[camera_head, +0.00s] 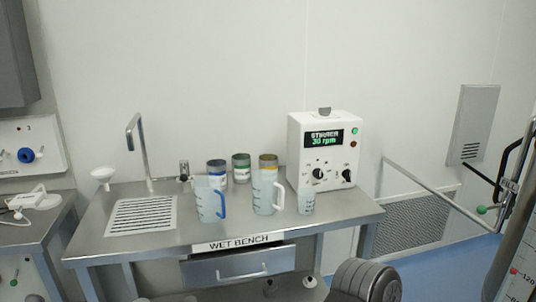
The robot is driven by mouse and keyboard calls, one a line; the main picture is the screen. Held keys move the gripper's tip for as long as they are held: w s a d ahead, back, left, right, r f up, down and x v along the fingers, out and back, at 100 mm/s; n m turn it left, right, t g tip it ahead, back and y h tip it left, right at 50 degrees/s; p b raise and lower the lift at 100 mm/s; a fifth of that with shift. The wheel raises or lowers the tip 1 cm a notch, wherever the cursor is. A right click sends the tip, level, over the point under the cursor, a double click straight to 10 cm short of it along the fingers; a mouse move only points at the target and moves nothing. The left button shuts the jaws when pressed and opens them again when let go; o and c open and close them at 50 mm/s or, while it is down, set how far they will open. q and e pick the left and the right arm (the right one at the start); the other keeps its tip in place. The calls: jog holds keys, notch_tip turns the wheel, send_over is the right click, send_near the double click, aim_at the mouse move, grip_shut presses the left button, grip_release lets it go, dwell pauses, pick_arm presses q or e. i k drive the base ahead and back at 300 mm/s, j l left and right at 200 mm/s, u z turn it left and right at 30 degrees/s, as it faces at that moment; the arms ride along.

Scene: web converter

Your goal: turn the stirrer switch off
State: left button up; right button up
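The stirrer (298,150) is a white box at the right end of the wet bench, against the wall. Its lit display (324,139) reads "STIRRER 30 rpm". Below the display are a left black knob (318,173) and a right black knob (346,175). A green button or lamp (354,131) sits above a red one (354,144) at the upper right of its front. The small print is unreadable, so I cannot tell which control is the switch. Neither gripper is in view; a dark ribbed part, apparently of my arm, shows at the bottom edge.
A tap (140,150) and drain grid (142,214) are at left. A slanted rail (425,185) is right of the bench.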

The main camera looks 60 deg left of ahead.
aim_at(346, 173)
jog(key=u, duration=1.65)
